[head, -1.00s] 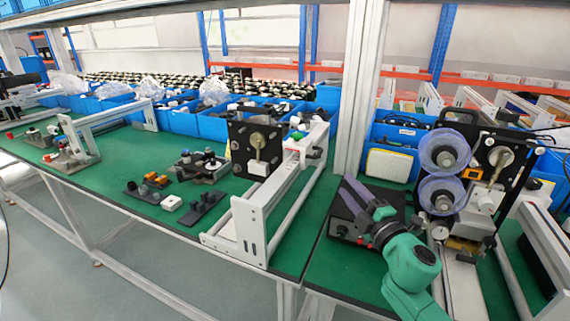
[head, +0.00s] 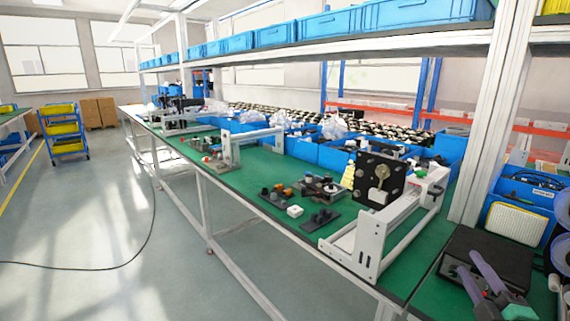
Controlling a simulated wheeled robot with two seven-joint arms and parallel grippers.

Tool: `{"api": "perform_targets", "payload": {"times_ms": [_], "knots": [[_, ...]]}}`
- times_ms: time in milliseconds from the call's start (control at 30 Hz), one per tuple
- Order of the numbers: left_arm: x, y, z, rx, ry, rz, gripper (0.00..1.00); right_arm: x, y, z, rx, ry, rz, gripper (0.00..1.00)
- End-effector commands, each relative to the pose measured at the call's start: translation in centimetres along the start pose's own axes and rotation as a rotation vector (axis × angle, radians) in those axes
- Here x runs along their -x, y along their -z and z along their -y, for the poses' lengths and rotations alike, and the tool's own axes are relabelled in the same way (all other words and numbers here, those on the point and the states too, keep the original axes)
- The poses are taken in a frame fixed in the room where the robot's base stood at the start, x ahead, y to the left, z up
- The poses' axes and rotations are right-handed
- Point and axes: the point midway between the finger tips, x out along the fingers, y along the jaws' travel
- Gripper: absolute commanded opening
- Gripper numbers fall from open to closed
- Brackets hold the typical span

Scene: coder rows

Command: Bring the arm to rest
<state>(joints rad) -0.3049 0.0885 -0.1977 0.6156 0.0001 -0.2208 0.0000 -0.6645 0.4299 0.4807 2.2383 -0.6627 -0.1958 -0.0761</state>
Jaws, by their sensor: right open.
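My right gripper (head: 475,283) shows at the bottom right corner of the head view. Its two purple-grey fingers are spread apart with nothing between them. It is over the near side of the green bench, in front of a black box (head: 490,256). Only the fingers and a bit of the green wrist show; the rest of the arm is cut off by the lower edge. My left gripper is not in view.
The green bench (head: 245,180) carries a white-framed fixture with a black plate (head: 378,182), small dark blocks and a white block (head: 295,211). Blue bins (head: 340,155) line its back. A shelf with blue crates (head: 330,24) hangs above. Open floor (head: 90,220) lies left.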

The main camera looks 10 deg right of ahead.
Motion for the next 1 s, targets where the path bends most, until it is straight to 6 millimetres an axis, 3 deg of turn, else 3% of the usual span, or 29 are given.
{"api": "perform_targets", "payload": {"times_ms": [267,467,700,800,1000], "knots": [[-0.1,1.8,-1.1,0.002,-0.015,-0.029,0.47,1.1,-2.1,5.1,-0.262,0.12,0.217,0.44],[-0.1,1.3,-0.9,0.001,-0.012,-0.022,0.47,4.0,-2.1,12.3,-0.511,0.327,0.436,0.44],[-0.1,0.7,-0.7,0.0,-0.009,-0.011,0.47,10.1,2.0,21.2,-0.742,0.682,0.666,0.44],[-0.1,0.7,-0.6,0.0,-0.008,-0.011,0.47,13.2,4.7,24.0,-0.799,0.845,0.736,0.44],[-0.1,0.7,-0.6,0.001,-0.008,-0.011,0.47,19.1,9.8,27.5,-0.841,1.153,0.83,0.44]]}}
